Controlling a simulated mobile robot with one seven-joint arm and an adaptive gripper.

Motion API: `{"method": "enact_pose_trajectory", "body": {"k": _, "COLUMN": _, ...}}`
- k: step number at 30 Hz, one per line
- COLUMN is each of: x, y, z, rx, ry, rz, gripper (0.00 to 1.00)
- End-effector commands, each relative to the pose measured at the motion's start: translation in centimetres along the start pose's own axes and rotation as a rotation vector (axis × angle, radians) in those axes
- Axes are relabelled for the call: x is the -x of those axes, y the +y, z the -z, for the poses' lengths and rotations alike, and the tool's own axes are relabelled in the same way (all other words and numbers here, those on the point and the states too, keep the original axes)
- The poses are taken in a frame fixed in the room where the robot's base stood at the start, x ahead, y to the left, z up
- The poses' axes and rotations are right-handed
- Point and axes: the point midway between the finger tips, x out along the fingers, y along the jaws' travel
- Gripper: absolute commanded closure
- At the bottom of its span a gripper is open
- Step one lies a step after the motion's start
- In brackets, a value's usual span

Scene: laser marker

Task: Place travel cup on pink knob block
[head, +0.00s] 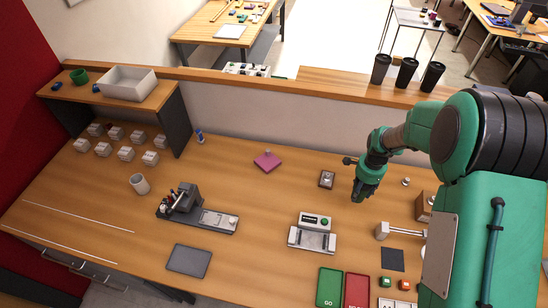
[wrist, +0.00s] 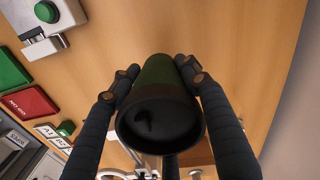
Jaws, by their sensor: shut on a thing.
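My gripper (head: 362,191) is above the right part of the workbench in the head view. In the wrist view my gripper (wrist: 159,76) is shut on a dark green cup with a black rim, the travel cup (wrist: 160,108), with fingers on both sides of it. Its round dark end faces the wrist camera. In the head view the cup is hard to tell apart from my gripper. The pink knob block (head: 267,161), a flat pink plate with a small knob on top, lies on the bench near the back wall, left of my gripper and apart from it.
Three black tumblers (head: 407,73) stand on the back ledge. A device with a green button (head: 313,233), green tray (head: 329,287) and red tray (head: 356,291) are nearer. A beige mug (head: 140,184) stands left.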

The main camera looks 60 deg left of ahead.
Motion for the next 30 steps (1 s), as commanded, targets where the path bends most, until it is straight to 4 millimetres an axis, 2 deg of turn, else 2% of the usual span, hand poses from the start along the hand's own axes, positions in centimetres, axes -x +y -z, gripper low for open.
{"method": "enact_pose_trajectory", "body": {"k": 5, "x": 0.4, "y": -2.4, "z": -3.9, "rx": 0.001, "ry": 0.0, "rz": 0.002, "gripper": 0.65}}
{"method": "enact_pose_trajectory", "body": {"k": 8, "x": 0.7, "y": -3.9, "z": -6.9, "rx": -0.002, "ry": 0.0, "rz": 0.003, "gripper": 0.65}}
{"method": "enact_pose_trajectory", "body": {"k": 18, "x": 1.6, "y": -8.7, "z": -19.1, "rx": -0.016, "ry": -0.004, "rz": 0.004, "gripper": 0.65}}
{"method": "enact_pose_trajectory", "body": {"k": 24, "x": 2.0, "y": -10.3, "z": -25.5, "rx": -0.025, "ry": -0.005, "rz": 0.004, "gripper": 0.65}}
{"method": "enact_pose_trajectory", "body": {"k": 30, "x": 2.3, "y": -10.9, "z": -29.3, "rx": -0.033, "ry": -0.006, "rz": 0.003, "gripper": 0.65}}
